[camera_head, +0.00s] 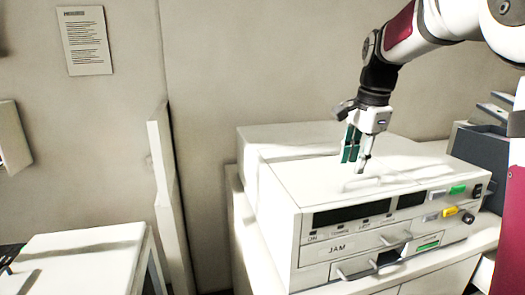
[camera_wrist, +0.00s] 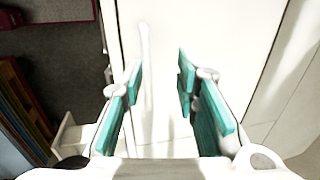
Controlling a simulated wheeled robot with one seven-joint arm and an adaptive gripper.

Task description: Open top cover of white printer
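The white printer (camera_head: 275,190) stands on a white cabinet in the head view, with its lid closed flat. A slim white handle (camera_head: 362,184) lies on top near the front edge. My gripper (camera_head: 355,163) points down just above this handle, with teal finger pads. In the wrist view my gripper (camera_wrist: 160,75) is open, with a clear gap between the pads. The white handle (camera_wrist: 147,65) shows as a thin bar in that gap, closer to the left finger. I cannot tell whether either finger touches it.
The printer's front has dark displays, coloured buttons (camera_head: 458,189) and drawer handles (camera_head: 395,243). Dark grey equipment (camera_head: 480,150) stands to its right. A white table (camera_head: 85,260) and an upright white panel (camera_head: 165,190) stand to the left. A wall is behind.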

